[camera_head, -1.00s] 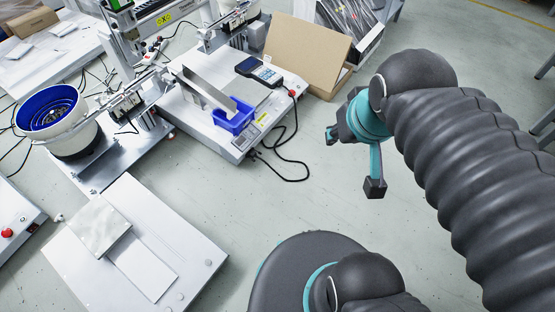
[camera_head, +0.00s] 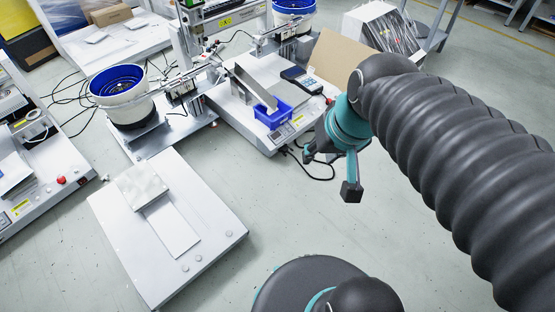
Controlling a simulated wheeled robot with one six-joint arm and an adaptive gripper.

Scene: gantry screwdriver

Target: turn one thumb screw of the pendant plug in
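My gripper (camera_head: 330,174) hangs right of centre at the end of my dark, ribbed arm. Its two dark-tipped fingers are spread well apart, with nothing visible between them. A dark handheld unit with a screen and light keypad (camera_head: 299,77), which looks like the pendant, lies on the white screwdriver machine (camera_head: 238,113) behind and left of the gripper. A black cable (camera_head: 318,172) loops on the floor beside that machine, partly hidden by the gripper. I cannot make out the pendant plug or its thumb screws.
A blue bin (camera_head: 273,116) sits on the machine under a metal chute. A blue bowl feeder (camera_head: 118,84) stands to its left. Grey floor is clear between plate and gripper.

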